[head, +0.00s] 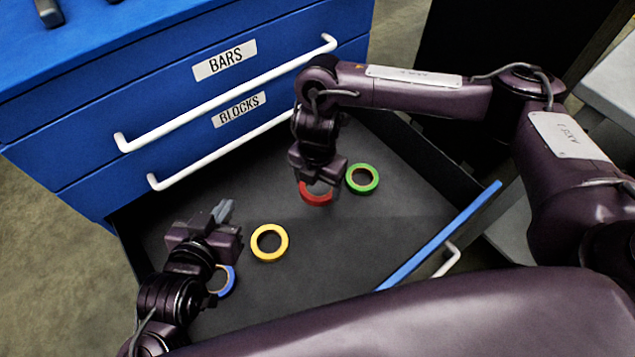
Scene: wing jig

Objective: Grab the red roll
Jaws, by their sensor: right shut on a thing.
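The red roll (316,197) is in the open drawer, partly hidden under my right gripper (318,183). Whether the roll touches the drawer floor cannot be told.
A green roll (362,178) lies just right of the red one. A yellow roll (270,243) and a partly hidden blue roll (226,281) lie to the left. The blue cabinet (120,95) with drawers labelled BARS and BLOCKS stands behind. The drawer's blue front (440,238) bounds the right.

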